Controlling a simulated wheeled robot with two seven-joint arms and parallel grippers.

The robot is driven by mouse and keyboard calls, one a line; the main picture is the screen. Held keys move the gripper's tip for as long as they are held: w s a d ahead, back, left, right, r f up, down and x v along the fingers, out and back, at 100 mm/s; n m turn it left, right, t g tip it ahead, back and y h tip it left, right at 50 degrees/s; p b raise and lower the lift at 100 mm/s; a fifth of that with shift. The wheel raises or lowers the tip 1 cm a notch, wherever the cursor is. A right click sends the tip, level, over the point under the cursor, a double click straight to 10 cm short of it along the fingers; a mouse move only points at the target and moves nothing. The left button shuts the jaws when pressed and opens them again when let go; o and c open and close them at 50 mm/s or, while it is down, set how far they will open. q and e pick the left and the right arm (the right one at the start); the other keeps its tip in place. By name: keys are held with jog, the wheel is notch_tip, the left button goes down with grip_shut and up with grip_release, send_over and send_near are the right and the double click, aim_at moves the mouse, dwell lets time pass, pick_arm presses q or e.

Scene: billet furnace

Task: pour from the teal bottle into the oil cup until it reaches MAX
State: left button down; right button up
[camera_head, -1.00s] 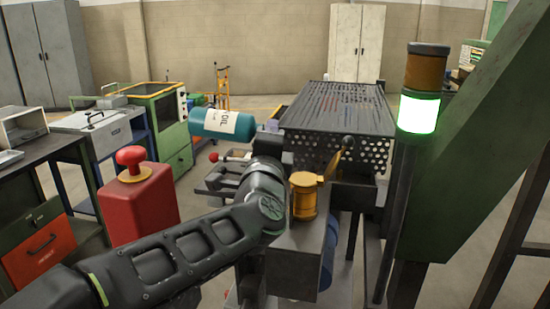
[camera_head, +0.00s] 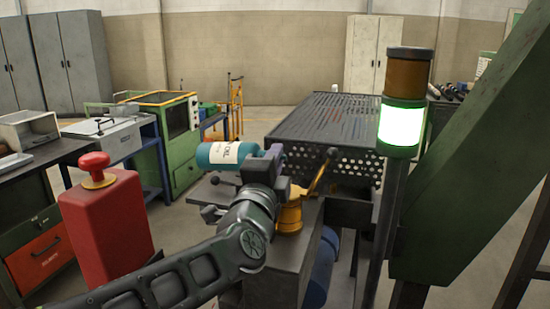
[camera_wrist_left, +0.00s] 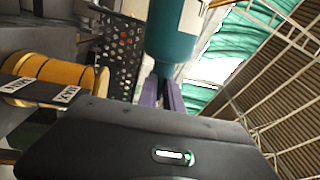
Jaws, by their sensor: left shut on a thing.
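The teal bottle (camera_head: 217,155) with a white OIL label lies roughly on its side in the air, left of and above the oil cup. My left gripper (camera_head: 264,168) is shut on it; its fingers (camera_wrist_left: 161,94) meet the bottle (camera_wrist_left: 172,38) in the left wrist view. The yellow oil cup (camera_head: 290,214) stands on a dark metal block, partly behind my left wrist, its lid (camera_head: 318,178) raised. In the left wrist view the cup (camera_wrist_left: 55,72) shows at the left with MIN and MAX labels; its oil level cannot be made out. My right gripper is not in view.
A perforated metal table (camera_head: 325,125) stands behind the cup. A signal lamp (camera_head: 399,125) lit white-green and a green slanted beam (camera_head: 465,150) stand at the right. A red container (camera_head: 105,222) with a knob is at the left. A green machine (camera_head: 172,140) stands behind.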

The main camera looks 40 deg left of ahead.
pick_arm(q)
jog(key=r+n+p, duration=0.1)
jog(key=r+n, duration=0.1)
jog(key=r+n+p, duration=0.2)
jog(key=r, duration=0.1)
jog(key=r+n+g+p, duration=0.1)
jog(key=r+n, duration=0.1)
jog(key=shift+w+d+r+y+p, duration=0.1)
jog(key=shift+d+r+y+p, duration=0.15)
jog(key=shift+y+p, duration=0.1)
jog(key=shift+r+n, duration=0.65)
jog(key=shift+n, duration=0.15)
jog(key=shift+p, duration=0.3)
